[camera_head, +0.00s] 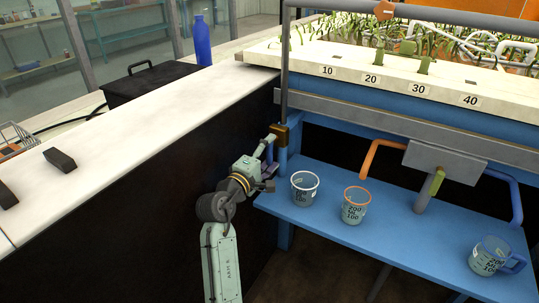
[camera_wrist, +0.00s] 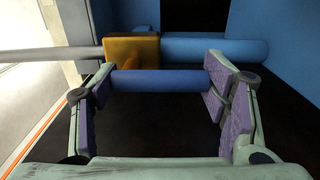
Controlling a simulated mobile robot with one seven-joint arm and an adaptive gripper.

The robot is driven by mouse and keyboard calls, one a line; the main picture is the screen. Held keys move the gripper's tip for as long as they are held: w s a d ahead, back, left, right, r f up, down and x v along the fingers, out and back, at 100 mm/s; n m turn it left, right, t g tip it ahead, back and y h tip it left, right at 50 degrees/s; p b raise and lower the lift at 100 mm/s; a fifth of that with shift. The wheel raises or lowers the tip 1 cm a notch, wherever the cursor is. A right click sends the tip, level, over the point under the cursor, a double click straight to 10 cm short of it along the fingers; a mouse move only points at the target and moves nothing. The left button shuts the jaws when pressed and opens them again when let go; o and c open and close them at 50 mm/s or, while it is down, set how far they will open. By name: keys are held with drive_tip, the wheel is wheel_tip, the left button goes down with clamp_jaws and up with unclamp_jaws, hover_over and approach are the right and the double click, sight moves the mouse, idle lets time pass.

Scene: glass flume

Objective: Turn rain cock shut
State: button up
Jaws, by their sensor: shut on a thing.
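The rain cock is a brass block (camera_head: 281,135) on an upright pipe, grey above and blue below. It also shows at the top of the wrist view (camera_wrist: 132,48). Its blue bar handle (camera_wrist: 160,83) lies along the pipe in the wrist view, a little apart from the blue pipe section. My gripper (camera_head: 267,162) is at the handle, just below and left of the brass block. In the wrist view my gripper (camera_wrist: 158,88) has one pad at each end of the bar and is shut on it. In the head view my gripper partly hides the handle.
A blue shelf (camera_head: 385,205) right of my gripper holds a white-rimmed cup (camera_head: 304,190), an orange-rimmed cup (camera_head: 354,206) and a blue-handled jug (camera_head: 490,256). A dark-sided white bench (camera_head: 130,130) stands left. The planted flume bed (camera_head: 400,70) lies behind.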

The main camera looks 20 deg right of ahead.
drive_tip(key=o, duration=1.7)
drive_tip(key=v, duration=1.2)
